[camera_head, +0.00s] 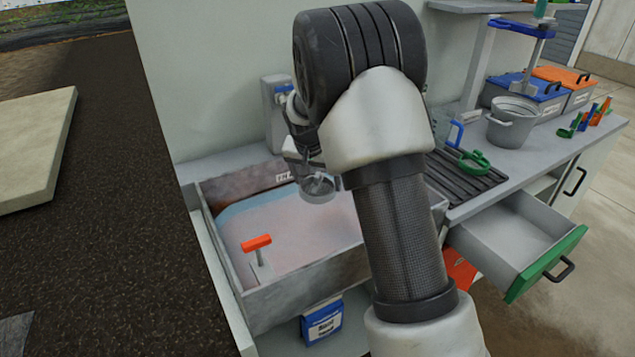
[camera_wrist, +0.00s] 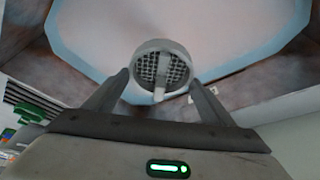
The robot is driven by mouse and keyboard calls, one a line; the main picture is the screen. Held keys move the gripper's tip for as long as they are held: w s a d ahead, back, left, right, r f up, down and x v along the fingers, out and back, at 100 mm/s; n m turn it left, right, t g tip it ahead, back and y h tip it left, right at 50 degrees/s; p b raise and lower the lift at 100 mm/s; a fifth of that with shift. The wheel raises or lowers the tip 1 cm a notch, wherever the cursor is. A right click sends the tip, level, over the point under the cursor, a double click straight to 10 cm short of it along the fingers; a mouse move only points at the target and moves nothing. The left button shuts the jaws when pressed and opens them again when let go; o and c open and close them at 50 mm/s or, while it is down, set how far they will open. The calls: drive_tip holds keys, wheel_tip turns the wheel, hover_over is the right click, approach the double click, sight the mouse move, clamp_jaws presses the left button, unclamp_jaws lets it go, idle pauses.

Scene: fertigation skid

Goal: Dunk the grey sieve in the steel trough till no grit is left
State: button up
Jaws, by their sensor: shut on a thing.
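The grey sieve (camera_head: 318,187) is a small round cup with a mesh base, over the rear part of the steel trough (camera_head: 300,287). My gripper (camera_head: 306,163) is shut on it, partly hidden behind my arm in the head view. The wrist view shows the sieve (camera_wrist: 162,72) between the two fingers of my gripper (camera_wrist: 159,80), its dark mesh and a pale bar facing the camera. The trough holds pale, pinkish-grey liquid (camera_head: 290,232). I cannot tell whether the sieve touches the liquid or whether grit is in it.
An orange-handled tool (camera_head: 257,246) stands at the trough's front left. Right of the trough are a black ribbed drainer (camera_head: 462,178) with green and blue tools, and a metal bucket (camera_head: 513,122). A green-fronted drawer (camera_head: 545,263) stands open below. My arm hides the trough's right part.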

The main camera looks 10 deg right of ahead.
drive_tip(key=shift+r+p, duration=1.45)
drive_tip(key=shift+r, duration=1.25)
